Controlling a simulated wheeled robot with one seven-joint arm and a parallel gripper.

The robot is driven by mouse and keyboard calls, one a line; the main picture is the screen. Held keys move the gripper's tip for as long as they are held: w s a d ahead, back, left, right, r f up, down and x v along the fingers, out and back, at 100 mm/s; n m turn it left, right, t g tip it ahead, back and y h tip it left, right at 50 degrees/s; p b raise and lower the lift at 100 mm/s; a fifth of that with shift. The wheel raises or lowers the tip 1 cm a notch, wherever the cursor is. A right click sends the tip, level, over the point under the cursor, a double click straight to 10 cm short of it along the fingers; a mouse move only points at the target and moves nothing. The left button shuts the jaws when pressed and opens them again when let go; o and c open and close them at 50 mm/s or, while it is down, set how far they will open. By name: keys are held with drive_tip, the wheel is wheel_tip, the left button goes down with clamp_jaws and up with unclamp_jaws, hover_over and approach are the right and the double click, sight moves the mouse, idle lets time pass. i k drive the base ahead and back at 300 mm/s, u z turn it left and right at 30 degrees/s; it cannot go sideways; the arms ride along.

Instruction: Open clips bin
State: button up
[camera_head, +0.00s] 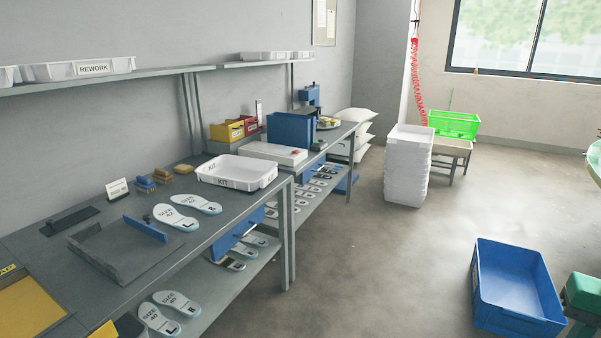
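No label reading "clips" can be made out, so I cannot tell which container is the clips bin. A yellow bin (227,131) and a red bin (248,124) stand side by side on the workbench, near the wall. Their small labels are too small to read. Right of them stands a larger blue box (290,133). A blue drawer-like front (236,232) hangs under the bench top. My gripper is not in view.
The workbench (215,228) runs along the left wall, with insoles (176,217) and a white tray (236,172) on it. A blue crate (514,286) stands on the floor at right. White stacked crates (407,168) stand farther back. The middle floor is clear.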

sight(229, 131)
drive_tip(key=i, duration=3.7)
drive_tip(key=u, duration=1.05)
